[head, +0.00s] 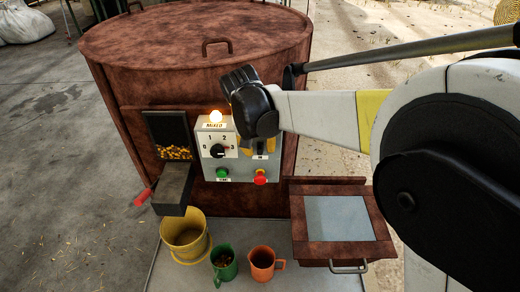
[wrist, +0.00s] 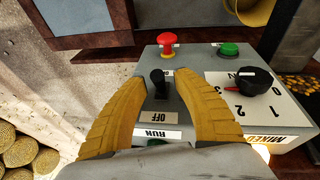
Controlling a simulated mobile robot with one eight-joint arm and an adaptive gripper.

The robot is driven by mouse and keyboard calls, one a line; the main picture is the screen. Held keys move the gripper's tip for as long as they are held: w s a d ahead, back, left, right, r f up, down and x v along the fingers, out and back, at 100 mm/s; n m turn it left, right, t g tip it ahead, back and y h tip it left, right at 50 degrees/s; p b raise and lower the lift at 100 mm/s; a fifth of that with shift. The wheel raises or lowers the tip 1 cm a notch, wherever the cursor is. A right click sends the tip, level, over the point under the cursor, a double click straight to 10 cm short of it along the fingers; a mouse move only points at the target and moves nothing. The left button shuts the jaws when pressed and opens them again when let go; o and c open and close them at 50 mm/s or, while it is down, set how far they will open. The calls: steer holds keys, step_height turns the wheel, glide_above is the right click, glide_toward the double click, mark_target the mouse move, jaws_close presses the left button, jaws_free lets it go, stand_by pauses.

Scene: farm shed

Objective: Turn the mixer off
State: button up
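The mixer (head: 190,85) is a big rusty drum with a grey control box (head: 236,174) on its front. A black switch lever (wrist: 157,78) stands on the box, above an OFF label and a RUN label in the upside-down wrist view. My gripper (wrist: 155,88) is at the box, its yellow fingers spread on both sides of the lever, apart from it as far as I can see.
A lit lamp (head: 215,116) sits above the MIXED label. A red button (head: 260,177) and a green button (head: 222,172) are low on the box. A chute (head: 172,188), a yellow bucket (head: 186,235), two mugs and a rusty hatch (head: 338,218) are below.

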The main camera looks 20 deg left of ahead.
steer(key=d+v, duration=0.1)
steer(key=v, duration=1)
steer(key=shift+a, duration=0.45)
steer(key=shift+r, duration=0.15)
steer(key=s+d+f+m+t+y+b, duration=0.1)
steer(key=s+d+b, duration=0.1)
steer(key=d, duration=0.8)
steer(key=s+d+f+m+b, duration=0.1)
steer(key=s+d+b, duration=0.15)
steer(key=d, duration=0.75)
steer(key=s+d+f+m+t+b, duration=0.1)
steer(key=s+d+f+b, duration=0.1)
steer(key=s+d+f, duration=0.3)
steer(key=s+d+f+m+t+b, duration=0.1)
steer(key=s+d+f, duration=0.5)
steer(key=d, duration=0.4)
steer(key=shift+s+d+b, duration=0.25)
steer(key=shift+s+b, duration=0.1)
steer(key=shift+s, duration=0.5)
